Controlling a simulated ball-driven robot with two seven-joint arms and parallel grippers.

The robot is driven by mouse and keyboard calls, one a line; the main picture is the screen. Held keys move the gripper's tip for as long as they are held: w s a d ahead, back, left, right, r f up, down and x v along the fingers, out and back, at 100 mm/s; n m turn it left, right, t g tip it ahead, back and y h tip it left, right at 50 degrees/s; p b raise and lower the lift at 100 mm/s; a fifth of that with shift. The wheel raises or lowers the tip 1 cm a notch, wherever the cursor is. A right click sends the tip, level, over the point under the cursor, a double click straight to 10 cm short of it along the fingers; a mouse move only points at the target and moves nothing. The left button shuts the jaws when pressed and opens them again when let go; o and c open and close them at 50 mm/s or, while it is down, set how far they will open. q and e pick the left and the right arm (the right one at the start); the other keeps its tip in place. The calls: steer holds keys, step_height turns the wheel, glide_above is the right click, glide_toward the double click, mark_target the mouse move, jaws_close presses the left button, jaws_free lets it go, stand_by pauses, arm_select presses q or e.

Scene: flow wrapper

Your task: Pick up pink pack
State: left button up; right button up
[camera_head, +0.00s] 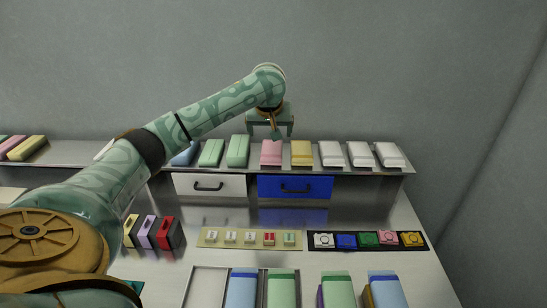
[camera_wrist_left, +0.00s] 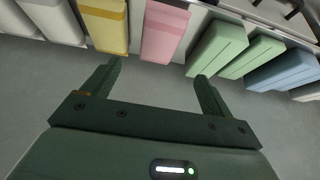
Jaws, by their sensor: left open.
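The pink pack (camera_head: 271,153) lies on the raised back shelf between a green pack and a yellow pack. It also shows in the left wrist view (camera_wrist_left: 164,33) at the top middle, ahead of the gap between my fingers. My left gripper (camera_head: 273,131) is over the shelf, above and behind the pink pack, pointing down. In the left wrist view, my left gripper (camera_wrist_left: 156,77) has its two fingers wide apart with nothing between them. The fingers do not touch the pack. My right gripper is in neither view.
A yellow pack (camera_head: 302,153) and a green pack (camera_head: 238,151) flank the pink one. White packs (camera_head: 331,154) and a blue pack (camera_head: 186,154) share the shelf. Below are a white drawer (camera_head: 209,185) and a blue drawer (camera_head: 294,187). Button panels and more packs lie in front.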

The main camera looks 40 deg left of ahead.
mark_target(272, 148)
arm_select(q)
steer(key=b+x, duration=0.1)
steer(key=x, duration=0.3)
steer(key=shift+w+f, duration=0.15)
steer(key=shift+f, duration=0.05)
steer(key=shift+w+a+f+b, duration=0.15)
steer(key=shift+f+b, duration=0.2)
steer(key=shift+b, duration=0.1)
steer(key=b+x, duration=0.2)
steer(key=x, duration=0.1)
steer(key=b+x, duration=0.1)
steer(key=shift+f+b, duration=0.35)
steer(key=shift+f, duration=0.2)
steer(key=shift+w+f, duration=0.1)
steer(key=shift+f, duration=0.1)
steer(key=shift+r, duration=0.25)
steer(key=c, duration=1.1)
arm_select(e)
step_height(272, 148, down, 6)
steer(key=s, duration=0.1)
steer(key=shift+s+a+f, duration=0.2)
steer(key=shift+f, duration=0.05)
